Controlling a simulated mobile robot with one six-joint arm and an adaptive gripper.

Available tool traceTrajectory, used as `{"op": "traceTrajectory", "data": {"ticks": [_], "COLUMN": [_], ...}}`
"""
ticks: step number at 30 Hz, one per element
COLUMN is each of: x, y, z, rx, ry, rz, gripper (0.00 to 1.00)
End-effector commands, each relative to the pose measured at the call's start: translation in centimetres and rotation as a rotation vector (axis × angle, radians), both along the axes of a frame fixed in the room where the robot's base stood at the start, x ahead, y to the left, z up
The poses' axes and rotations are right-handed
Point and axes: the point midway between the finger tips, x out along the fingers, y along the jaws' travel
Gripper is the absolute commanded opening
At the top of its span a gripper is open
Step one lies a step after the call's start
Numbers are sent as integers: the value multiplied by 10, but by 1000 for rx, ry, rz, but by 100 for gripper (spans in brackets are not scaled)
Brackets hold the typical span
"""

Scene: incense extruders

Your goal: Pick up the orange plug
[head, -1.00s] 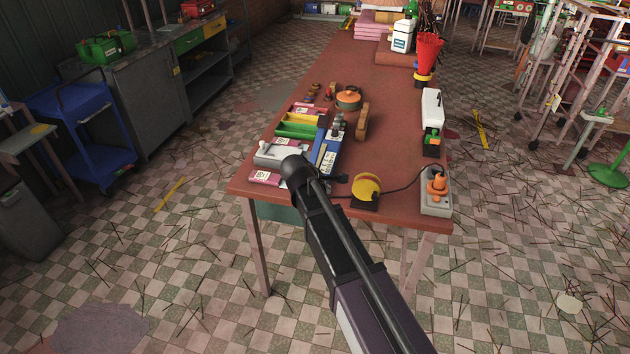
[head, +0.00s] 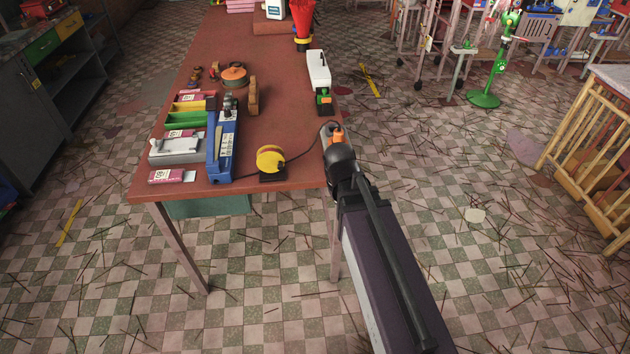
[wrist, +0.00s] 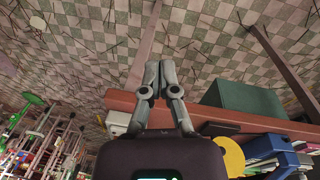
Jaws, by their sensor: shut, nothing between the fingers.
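The orange plug (head: 336,135) sits in a grey socket block (head: 325,131) at the right front corner of the red-brown table. In the head view my dark arm end covers the lower part of both. My gripper (wrist: 154,68) shows in the wrist view with its two grey fingers together and nothing between them. Its fingertips are over the floor side of the table's front edge in that view. A light grey block, likely the socket block (wrist: 117,122), is just left of the fingers. I cannot see the plug in the wrist view.
A yellow disc on a black base (head: 270,160) stands left of the socket block, with a black cord nearby. A white device with green parts (head: 319,80) stands behind. A blue tool (head: 222,145) and trays lie left.

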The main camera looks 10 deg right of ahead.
Motion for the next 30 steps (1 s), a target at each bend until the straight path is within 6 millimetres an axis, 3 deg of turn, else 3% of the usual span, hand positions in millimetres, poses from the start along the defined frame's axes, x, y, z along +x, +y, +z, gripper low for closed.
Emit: {"op": "traceTrajectory", "data": {"ticks": [3, 7, 19, 20, 25, 30], "x": [-21, -31, -35, -35, -35, -35], "y": [-18, -27, -31, -31, -31, -30], "z": [-1, -1, -1, -1, -1, -1], "rx": [48, 81, 97, 97, 97, 96], "ry": [19, 32, 39, 39, 39, 38], "rz": [-119, -198, -237, -237, -236, -235], "gripper": [0, 0, 0, 6, 56, 57]}}
